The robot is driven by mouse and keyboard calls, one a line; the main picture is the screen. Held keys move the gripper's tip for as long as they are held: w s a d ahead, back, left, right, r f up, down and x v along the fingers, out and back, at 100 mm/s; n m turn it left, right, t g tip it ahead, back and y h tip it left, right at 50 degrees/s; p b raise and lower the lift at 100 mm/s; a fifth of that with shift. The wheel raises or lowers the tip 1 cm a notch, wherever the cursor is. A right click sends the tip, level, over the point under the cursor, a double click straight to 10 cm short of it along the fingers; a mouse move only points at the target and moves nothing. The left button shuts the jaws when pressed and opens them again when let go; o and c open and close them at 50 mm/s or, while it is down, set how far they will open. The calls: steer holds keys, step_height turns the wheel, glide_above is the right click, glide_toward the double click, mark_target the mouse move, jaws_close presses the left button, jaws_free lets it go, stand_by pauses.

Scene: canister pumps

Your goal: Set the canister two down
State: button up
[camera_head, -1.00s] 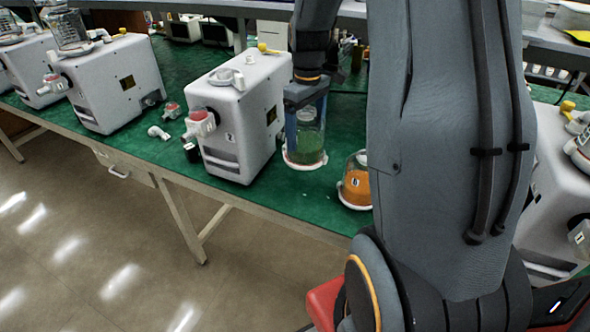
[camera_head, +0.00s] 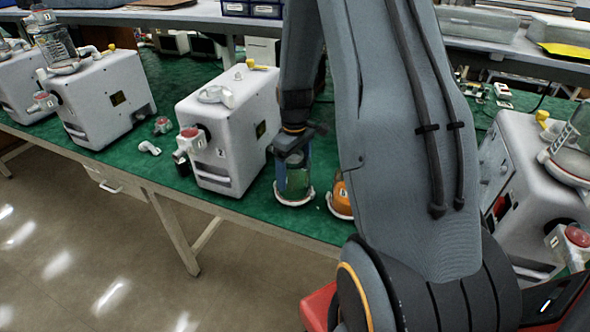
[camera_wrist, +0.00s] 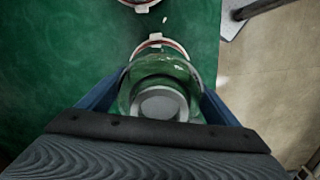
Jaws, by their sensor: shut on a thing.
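In the wrist view the round canister (camera_wrist: 160,84) sits between the two blue fingers of my gripper (camera_wrist: 157,104). Its base is at or just above the green table mat (camera_head: 258,205); I cannot tell whether it touches. I cannot read a number on it.
A canister with orange contents (camera_head: 340,196) stands close on the right, partly hidden by my arm. Another pump (camera_head: 514,185) stands at the right and more at the left (camera_head: 101,98). The table's front edge is near. Loose white fittings (camera_head: 149,148) lie left of the middle pump.

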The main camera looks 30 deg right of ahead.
steer(key=shift+f, duration=0.15)
steer(key=o, duration=1.4)
steer(key=shift+o, duration=0.2)
step_height(320, 180, up, 12)
steer(key=b, duration=0.3)
steer(key=s+a+f+m+t, duration=0.1)
steer(key=s+a+m, duration=0.3)
steer(key=s+a, duration=1.1)
steer(key=shift+f+m, duration=0.3)
steer(key=shift+f, duration=0.15)
